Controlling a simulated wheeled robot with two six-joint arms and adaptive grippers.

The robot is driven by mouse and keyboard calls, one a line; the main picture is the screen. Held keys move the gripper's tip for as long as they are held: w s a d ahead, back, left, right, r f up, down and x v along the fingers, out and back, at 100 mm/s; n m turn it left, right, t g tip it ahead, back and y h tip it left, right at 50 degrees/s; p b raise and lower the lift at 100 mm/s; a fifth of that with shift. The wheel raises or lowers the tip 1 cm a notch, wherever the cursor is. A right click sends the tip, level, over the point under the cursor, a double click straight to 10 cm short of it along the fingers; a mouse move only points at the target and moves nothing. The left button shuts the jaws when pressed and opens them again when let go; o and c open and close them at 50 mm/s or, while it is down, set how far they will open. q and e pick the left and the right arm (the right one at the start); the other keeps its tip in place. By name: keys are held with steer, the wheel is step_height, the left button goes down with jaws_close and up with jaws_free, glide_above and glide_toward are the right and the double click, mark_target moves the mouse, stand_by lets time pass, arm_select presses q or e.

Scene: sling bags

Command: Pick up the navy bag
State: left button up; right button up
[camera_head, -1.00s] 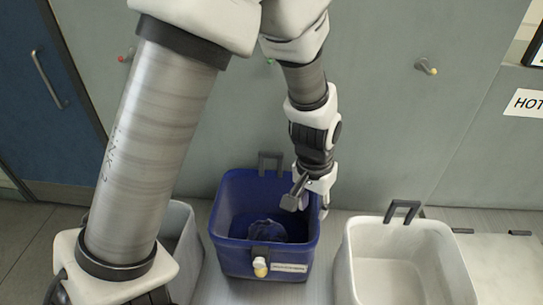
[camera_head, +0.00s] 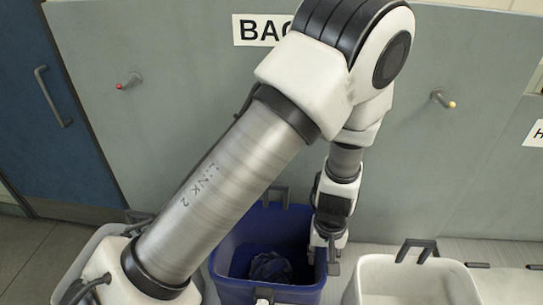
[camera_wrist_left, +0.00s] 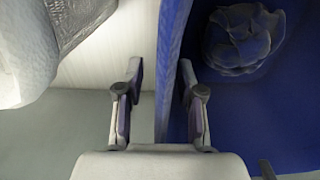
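The navy bag (camera_head: 232,243) is an open, box-shaped blue bag standing on the light surface, with a dark strap loop (camera_head: 273,196) at its back rim. A crumpled dark blue thing (camera_head: 271,267) lies inside it. My left gripper (camera_head: 327,256) is at the bag's right wall. In the left wrist view the bag's wall (camera_wrist_left: 174,75) runs between the two fingers of the left gripper (camera_wrist_left: 162,85). One finger is outside and one inside, with gaps to the wall. The crumpled thing (camera_wrist_left: 240,40) also shows there.
A white bag (camera_head: 374,275) with a dark strap loop stands close to the right. A grey bag (camera_head: 88,258) is at the left, partly hidden by my arm. A grey panel (camera_head: 180,130) rises behind them, with small knobs on it.

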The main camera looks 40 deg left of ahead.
arm_select(q)
steer(key=shift+s+d+r, duration=0.15)
steer(key=shift+s+r, duration=0.05)
steer(key=shift+s, duration=0.05)
jaws_close()
steer(key=shift+w, duration=0.1)
